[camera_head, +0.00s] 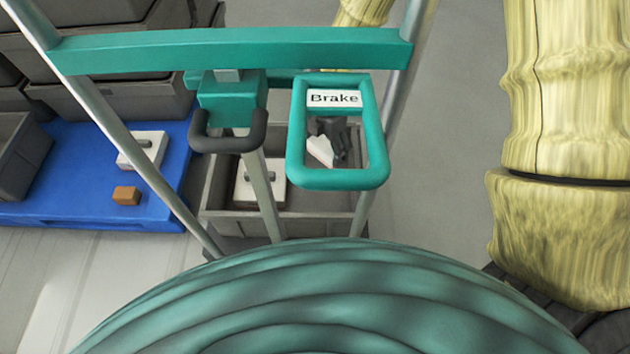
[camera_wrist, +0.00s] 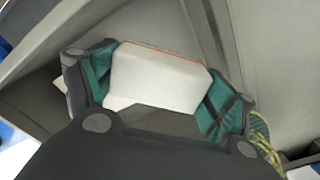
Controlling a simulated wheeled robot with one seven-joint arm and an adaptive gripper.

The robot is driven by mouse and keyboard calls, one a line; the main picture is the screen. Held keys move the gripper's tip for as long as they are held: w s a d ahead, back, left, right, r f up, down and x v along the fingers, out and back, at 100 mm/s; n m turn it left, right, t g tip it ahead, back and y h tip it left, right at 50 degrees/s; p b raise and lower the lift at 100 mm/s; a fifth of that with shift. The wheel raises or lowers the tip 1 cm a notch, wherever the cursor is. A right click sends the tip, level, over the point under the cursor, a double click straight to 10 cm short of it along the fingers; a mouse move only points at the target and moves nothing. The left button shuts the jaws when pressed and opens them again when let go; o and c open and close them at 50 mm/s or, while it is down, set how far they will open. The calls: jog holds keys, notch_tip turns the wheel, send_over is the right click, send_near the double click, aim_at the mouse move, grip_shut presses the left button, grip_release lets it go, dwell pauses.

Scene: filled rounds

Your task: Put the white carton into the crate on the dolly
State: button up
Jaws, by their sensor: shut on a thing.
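The grey crate (camera_head: 300,228) stands low behind the teal brake frame in the head view. Its grey wall (camera_wrist: 60,48) also shows in the wrist view. My gripper (camera_wrist: 157,88) has its teal-padded fingers shut on a white carton (camera_wrist: 160,78), one finger on each side. In the head view my gripper (camera_head: 338,140) and the held carton (camera_head: 319,151) show through the brake frame, over or in the right part of the crate. I cannot tell whether the carton touches the crate floor. The dolly under the crate is mostly hidden.
Another white carton (camera_head: 245,188) lies in the crate's left part. A blue pallet (camera_head: 60,208) at left bears a white carton (camera_head: 150,147), a small brown box (camera_head: 127,195) and grey crates (camera_head: 125,92). The teal brake frame (camera_head: 338,180) and metal poles block the head view.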

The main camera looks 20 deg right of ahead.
notch_tip(320, 180, down, 14)
jog(key=b, duration=0.6)
jog(key=shift+b, duration=0.3)
jog(key=shift+f, duration=0.15)
jog(key=o, duration=1)
jog(key=shift+o, duration=0.2)
notch_tip(320, 180, up, 12)
jog(key=p, duration=0.6)
